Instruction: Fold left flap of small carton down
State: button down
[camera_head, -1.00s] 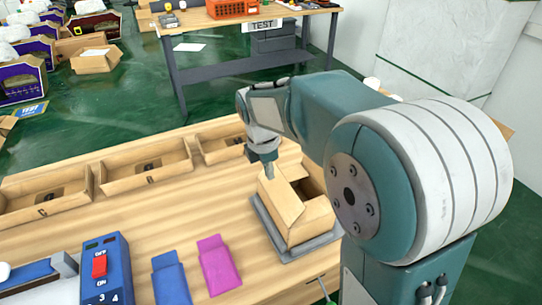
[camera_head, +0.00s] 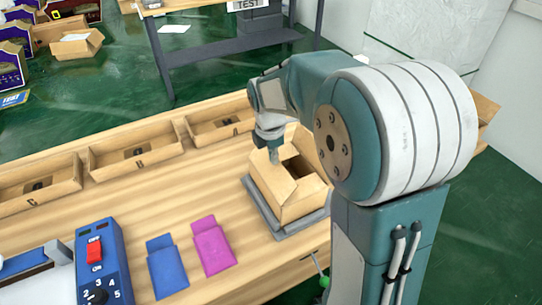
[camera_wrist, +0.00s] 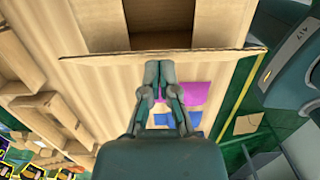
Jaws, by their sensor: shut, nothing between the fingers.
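The small open carton (camera_head: 300,207) sits on a grey plate (camera_head: 292,230) at the table's right side, with a dark opening in its top. Its left flap (camera_head: 266,178) is raised at the carton's left side, and its exact angle is hard to tell. My gripper (camera_head: 274,157) points down at the top of that flap, shut and empty. In the wrist view, the shut fingertips (camera_wrist: 159,63) are at or very near a long cardboard edge (camera_wrist: 215,54), beside the carton opening (camera_wrist: 158,22). Contact cannot be told. My arm hides the carton's far right side.
Several shallow cardboard trays (camera_head: 137,153) line the table's back edge. A magenta packet (camera_head: 214,249) and a blue packet (camera_head: 167,268) lie left of the carton, near a blue switch box (camera_head: 101,262). Bare wood (camera_head: 190,195) is clear between them and the trays.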

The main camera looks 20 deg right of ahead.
jog(key=shift+w+d+f+y, duration=0.1)
jog(key=shift+d+f+y, duration=0.2)
jog(key=shift+d+y, duration=0.5)
jog(key=shift+w+d+f+g+y, duration=0.1)
jog(key=shift+d+f+g+y, duration=0.15)
jog(key=shift+d+f+y, duration=0.45)
jog(key=shift+w+d+f+g+y, duration=0.2)
jog(key=shift+d+f+y, duration=0.2)
jog(key=shift+f+y, duration=0.6)
jog(key=shift+w+d+f+g+y, duration=0.1)
jog(key=shift+d+f+g+y, duration=0.15)
jog(key=shift+d+f+y, duration=0.55)
jog(key=shift+a, duration=0.2)
jog(key=shift+a+r, duration=0.1)
jog(key=shift+r, duration=0.05)
